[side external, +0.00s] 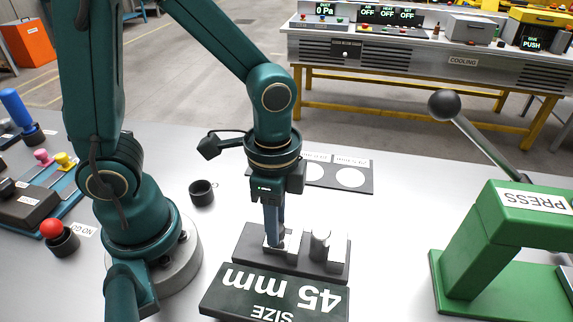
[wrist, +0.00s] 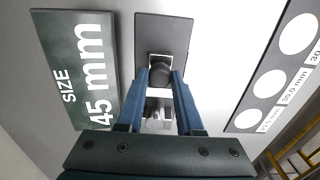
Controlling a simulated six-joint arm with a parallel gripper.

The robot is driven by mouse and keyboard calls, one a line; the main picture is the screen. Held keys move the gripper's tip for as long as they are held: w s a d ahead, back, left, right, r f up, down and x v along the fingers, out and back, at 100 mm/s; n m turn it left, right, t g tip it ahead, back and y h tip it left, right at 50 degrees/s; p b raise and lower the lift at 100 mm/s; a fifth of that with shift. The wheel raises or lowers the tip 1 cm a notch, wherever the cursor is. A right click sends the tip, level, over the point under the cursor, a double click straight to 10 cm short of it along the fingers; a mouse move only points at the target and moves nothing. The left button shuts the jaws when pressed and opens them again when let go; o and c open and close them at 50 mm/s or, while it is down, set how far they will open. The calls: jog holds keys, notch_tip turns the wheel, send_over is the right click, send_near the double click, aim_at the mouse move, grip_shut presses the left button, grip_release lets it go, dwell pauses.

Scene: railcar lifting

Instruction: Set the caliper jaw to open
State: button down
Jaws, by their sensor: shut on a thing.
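In the wrist view, the base plate (wrist: 165,32) runs ahead of my gripper (wrist: 160,76). The fingers partly hide the block.
A dark "SIZE 45 mm" sign (side external: 275,298) lies in front of the caliper. A plate with white circles (side external: 350,178) lies behind. A green press (side external: 500,250) with a ball-ended lever stands right. A small black cup (side external: 202,193) and a red button (side external: 52,229) are left.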

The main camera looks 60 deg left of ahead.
jog(key=shift+s+a, duration=0.55)
jog(key=shift+a, duration=0.1)
jog(key=c, duration=0.5)
grip_release()
jog(key=shift+c, duration=0.2)
jog(key=shift+r, duration=0.1)
jog(key=shift+r, duration=2.45)
jog(key=s+a+r+n+t, duration=0.1)
jog(key=a+r+n+t, duration=0.2)
jog(key=n, duration=0.6)
notch_tip(320, 180, up, 3)
jog(key=t, duration=0.2)
jog(key=shift+a+t, duration=0.2)
jog(key=shift+t, duration=0.1)
